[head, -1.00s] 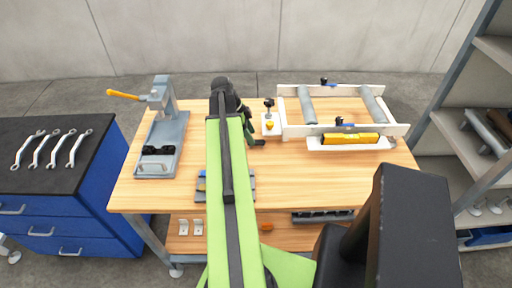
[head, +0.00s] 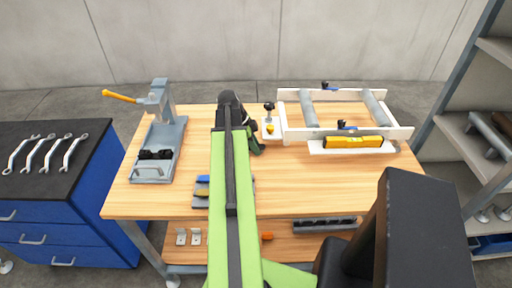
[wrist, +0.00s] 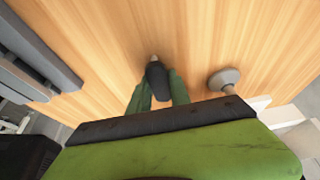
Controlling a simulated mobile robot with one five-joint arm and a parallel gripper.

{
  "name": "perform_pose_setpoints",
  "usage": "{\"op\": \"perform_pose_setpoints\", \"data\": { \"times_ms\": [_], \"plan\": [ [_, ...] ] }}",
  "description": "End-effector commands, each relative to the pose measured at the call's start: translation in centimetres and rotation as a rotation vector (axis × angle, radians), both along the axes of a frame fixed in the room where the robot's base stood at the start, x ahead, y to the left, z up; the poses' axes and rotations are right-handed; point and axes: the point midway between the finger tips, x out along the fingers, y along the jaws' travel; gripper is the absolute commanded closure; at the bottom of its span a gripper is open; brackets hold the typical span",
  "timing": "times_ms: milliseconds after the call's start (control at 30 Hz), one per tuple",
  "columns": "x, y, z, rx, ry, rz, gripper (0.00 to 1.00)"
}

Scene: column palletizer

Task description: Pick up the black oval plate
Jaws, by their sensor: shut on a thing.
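My gripper (wrist: 158,92) shows in the wrist view with its dark green fingers shut on a black piece with a rounded end, which looks like the black oval plate (wrist: 157,76). A small grey tip shows just beyond that end, against the wood. In the head view my gripper (head: 257,147) is over the workbench (head: 300,190), left of the white frame. My arm hides most of it there, and the plate cannot be made out. I cannot tell whether the plate touches the bench top.
A grey press with an orange handle (head: 120,97) stands at the bench's left. A white roller frame (head: 345,136) with a yellow level (head: 352,142) is at the right. A black-knobbed post (head: 269,107) stands close to my gripper. The bench's front right is clear.

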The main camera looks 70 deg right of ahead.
Motion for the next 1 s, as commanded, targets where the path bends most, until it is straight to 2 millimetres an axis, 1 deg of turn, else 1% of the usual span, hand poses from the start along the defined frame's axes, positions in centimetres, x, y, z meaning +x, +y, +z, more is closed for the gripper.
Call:
{"op": "perform_pose_setpoints", "data": {
  "times_ms": [400, 533, 667, 700, 767, 900, 933, 1000],
  "plan": [
    [0.0, 0.0, 0.1, 0.000, 0.000, 0.001, 1.00],
    [0.0, 0.0, 0.7, 0.000, 0.000, 0.001, 1.00],
    [0.1, 0.1, 1.7, 0.000, 0.000, 0.001, 1.00],
    [0.8, 0.3, 1.3, 0.001, 0.000, 0.004, 1.00],
    [1.6, 0.6, 1.2, 0.001, 0.000, 0.004, 1.00],
    [4.1, 1.5, 1.2, 0.000, 0.000, 0.004, 1.00],
    [4.0, 1.5, 2.5, 0.000, 0.000, 0.002, 1.00],
    [3.8, 1.5, 4.3, -0.001, 0.000, 0.000, 1.00]
  ]
}}
